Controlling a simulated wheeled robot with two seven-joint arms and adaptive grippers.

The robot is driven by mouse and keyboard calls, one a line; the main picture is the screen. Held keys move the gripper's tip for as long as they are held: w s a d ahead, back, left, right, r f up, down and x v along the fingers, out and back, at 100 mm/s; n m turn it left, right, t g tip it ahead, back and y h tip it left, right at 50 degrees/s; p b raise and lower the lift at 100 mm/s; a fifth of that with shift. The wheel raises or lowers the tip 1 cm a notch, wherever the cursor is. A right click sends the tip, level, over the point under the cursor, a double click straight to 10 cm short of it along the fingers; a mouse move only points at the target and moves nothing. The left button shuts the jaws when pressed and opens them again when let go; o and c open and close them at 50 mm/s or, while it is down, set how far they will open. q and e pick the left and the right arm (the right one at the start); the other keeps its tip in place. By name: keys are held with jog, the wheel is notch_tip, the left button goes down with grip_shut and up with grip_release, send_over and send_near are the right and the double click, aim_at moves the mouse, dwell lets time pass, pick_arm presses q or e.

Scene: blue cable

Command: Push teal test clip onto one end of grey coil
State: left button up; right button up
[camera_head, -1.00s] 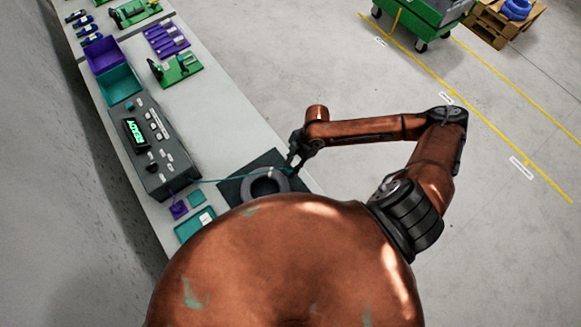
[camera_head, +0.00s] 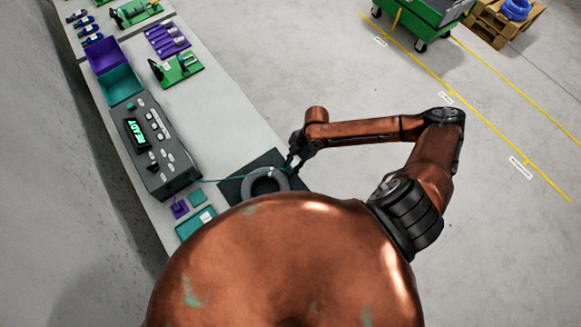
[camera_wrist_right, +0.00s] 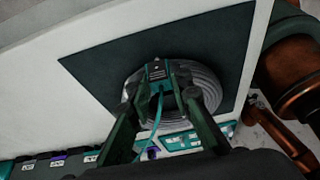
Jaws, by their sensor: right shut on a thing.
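The grey coil (camera_head: 262,181) lies on a dark mat (camera_head: 228,188) on the bench; it also shows in the right wrist view (camera_wrist_right: 205,88). My right gripper (camera_head: 292,163) is at the coil's upper right edge. In the right wrist view it (camera_wrist_right: 172,92) is shut on the teal test clip (camera_wrist_right: 157,72), in front of the coil's rim. A teal lead (camera_head: 225,179) runs from the tester to the clip. Whether the clip touches a coil end is not clear. My left gripper is not in view.
The grey tester (camera_head: 153,145) with a READY display stands left of the mat. Small purple (camera_head: 179,208) and teal pads lie near it. Purple and teal bins (camera_head: 119,86) and green fixtures (camera_head: 177,69) stand farther up. The bench between the fixtures and the mat is clear.

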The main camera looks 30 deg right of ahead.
jog(key=shift+f+p, duration=0.5)
jog(key=shift+p, duration=0.25)
dwell(1.0)
jog(key=shift+f, duration=0.25)
dwell(0.6)
jog(key=shift+s+f+p, duration=0.1)
jog(key=shift+p, duration=0.2)
dwell(1.2)
jog(key=o, duration=0.4)
jog(key=shift+o, duration=0.2)
jog(key=o, duration=0.6)
